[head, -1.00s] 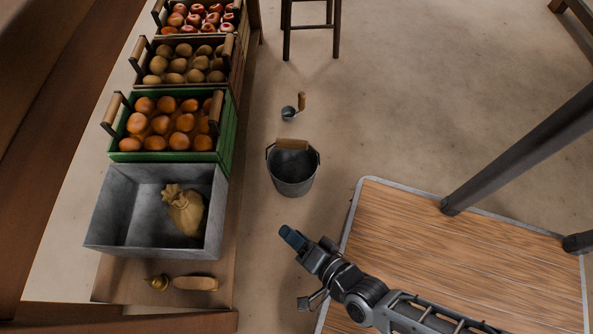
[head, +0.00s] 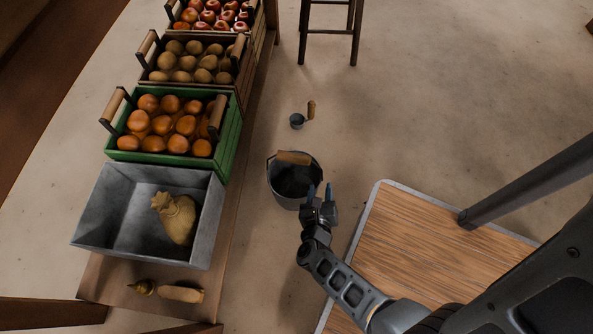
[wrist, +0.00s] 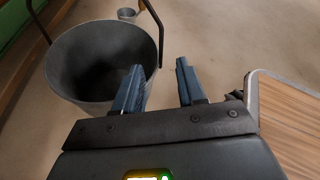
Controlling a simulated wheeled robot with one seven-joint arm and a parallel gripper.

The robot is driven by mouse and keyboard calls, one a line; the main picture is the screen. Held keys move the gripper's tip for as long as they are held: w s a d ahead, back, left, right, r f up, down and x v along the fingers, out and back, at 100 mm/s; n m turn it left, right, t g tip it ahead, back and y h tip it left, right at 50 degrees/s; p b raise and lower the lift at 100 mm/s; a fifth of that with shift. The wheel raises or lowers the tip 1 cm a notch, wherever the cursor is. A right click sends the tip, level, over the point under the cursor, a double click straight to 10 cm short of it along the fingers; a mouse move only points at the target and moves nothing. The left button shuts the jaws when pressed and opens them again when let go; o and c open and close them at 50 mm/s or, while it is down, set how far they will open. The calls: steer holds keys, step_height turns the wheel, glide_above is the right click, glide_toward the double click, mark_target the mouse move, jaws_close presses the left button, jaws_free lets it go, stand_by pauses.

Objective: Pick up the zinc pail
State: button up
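The zinc pail (head: 286,188) stands upright on the floor between the bench and the wooden platform. It is grey and looks empty, with a wooden grip on its raised handle. In the wrist view the pail (wrist: 85,60) fills the upper left, its dark handle rods rising from the rim. My gripper (head: 320,192) is at the pail's right side, over its near right rim in the head view. In the wrist view my gripper (wrist: 158,82) is open with a gap between its blue fingers. The left finger overlaps the pail's right wall; I cannot tell whether it touches.
A small metal scoop (head: 297,121) with a wooden handle lies beyond the pail. A stool (head: 330,30) stands farther back. The wooden platform (head: 420,240) is on the right. A bench on the left bears a green crate of oranges (head: 228,140) and a grey bin (head: 90,225) holding a sack.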

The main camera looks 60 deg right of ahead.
mark_target(320, 176)
steer(key=x, duration=0.2)
steer(key=b+x, duration=0.1)
steer(key=x, duration=0.4)
steer(key=shift+w+r+b, duration=0.1)
steer(key=shift+w+b, duration=0.15)
steer(key=shift+b, duration=0.05)
steer(key=shift+a, duration=0.1)
jaws_close()
steer(key=shift+r, duration=0.1)
stand_by(0.9)
